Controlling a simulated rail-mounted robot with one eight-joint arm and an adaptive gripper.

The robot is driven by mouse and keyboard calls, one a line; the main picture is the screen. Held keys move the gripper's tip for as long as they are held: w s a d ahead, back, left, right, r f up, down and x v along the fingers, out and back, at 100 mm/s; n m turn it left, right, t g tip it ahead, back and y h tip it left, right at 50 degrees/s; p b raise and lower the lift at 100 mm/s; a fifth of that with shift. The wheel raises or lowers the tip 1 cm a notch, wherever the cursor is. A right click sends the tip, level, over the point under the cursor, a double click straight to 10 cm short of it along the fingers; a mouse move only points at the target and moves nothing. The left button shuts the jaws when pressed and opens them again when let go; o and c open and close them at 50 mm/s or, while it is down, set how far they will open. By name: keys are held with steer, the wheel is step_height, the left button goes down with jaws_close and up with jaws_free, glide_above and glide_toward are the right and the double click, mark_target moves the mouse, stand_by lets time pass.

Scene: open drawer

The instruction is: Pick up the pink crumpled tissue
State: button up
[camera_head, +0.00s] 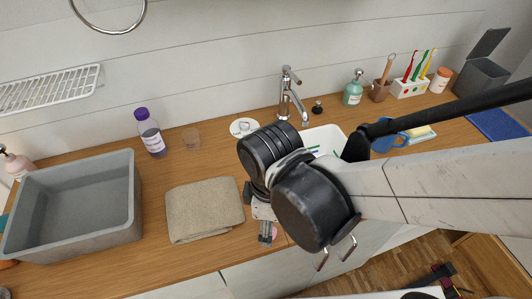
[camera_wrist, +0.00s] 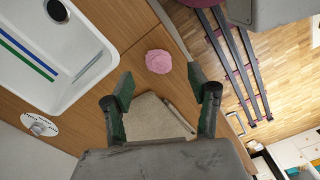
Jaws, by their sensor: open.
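The pink crumpled tissue (camera_wrist: 159,61) lies on the wooden counter (camera_wrist: 126,22) between the sink and the counter's front edge in the wrist view. My gripper (camera_wrist: 160,84) is open and empty, with its two fingers spread on either side, and the tissue lies beyond the fingertips, roughly centred between them. In the head view my gripper (camera_head: 266,232) points down over the counter right of the folded towel. Only a small pink patch of the tissue (camera_head: 274,231) shows there beside the fingers; my arm hides much around it.
A folded beige towel (camera_head: 204,209) lies left of my gripper. The white sink (camera_wrist: 84,78) with its tap (camera_head: 289,95) is behind. A grey bin (camera_head: 117,217) stands left, near a purple-capped bottle (camera_head: 150,134). A blue mug (camera_head: 389,134) is at right.

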steer(key=shift+w+f+b, duration=0.15)
steer(key=shift+f+b, duration=0.6)
steer(key=shift+f, duration=1.9)
steer(key=shift+c, duration=0.3)
steer(key=c, duration=0.7)
